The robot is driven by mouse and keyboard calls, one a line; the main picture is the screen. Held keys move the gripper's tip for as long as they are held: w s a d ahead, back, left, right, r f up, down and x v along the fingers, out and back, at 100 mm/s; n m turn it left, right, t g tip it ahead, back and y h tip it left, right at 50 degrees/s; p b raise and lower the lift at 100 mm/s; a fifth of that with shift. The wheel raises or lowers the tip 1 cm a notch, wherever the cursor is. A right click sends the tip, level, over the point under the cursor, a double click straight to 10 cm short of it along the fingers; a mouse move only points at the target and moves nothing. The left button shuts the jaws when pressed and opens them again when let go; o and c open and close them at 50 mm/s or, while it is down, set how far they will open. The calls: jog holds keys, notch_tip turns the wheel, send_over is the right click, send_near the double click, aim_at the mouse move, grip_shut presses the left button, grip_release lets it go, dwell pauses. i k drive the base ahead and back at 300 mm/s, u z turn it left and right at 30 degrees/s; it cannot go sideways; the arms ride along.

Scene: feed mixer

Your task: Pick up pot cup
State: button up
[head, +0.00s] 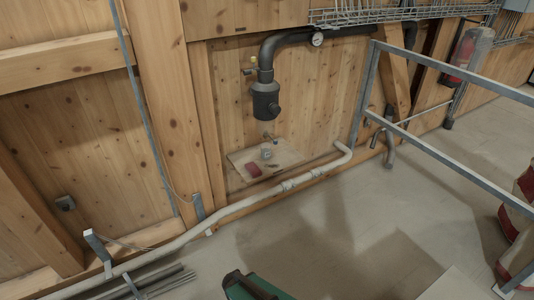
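A small pale board or shelf (285,159) sits low against the wooden wall, under the black pipe. On it is a small bluish-grey item (267,152), which may be the pot cup, but it is too small to tell. A dark red item (253,169) lies to its left, near the front left edge. A small dark item (272,165) lies close by on the board. My gripper is not in view.
A light pipe (255,199) runs along the wall's foot, in front of the board. A metal railing (455,82) stands at right. Metal rods (150,284) lie at lower left. Red and white sacks (520,215) stand far right. The middle floor is clear.

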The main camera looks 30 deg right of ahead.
aim_at(266, 152)
jog(key=z, duration=0.05)
jog(key=i, duration=0.9)
jog(key=u, duration=0.05)
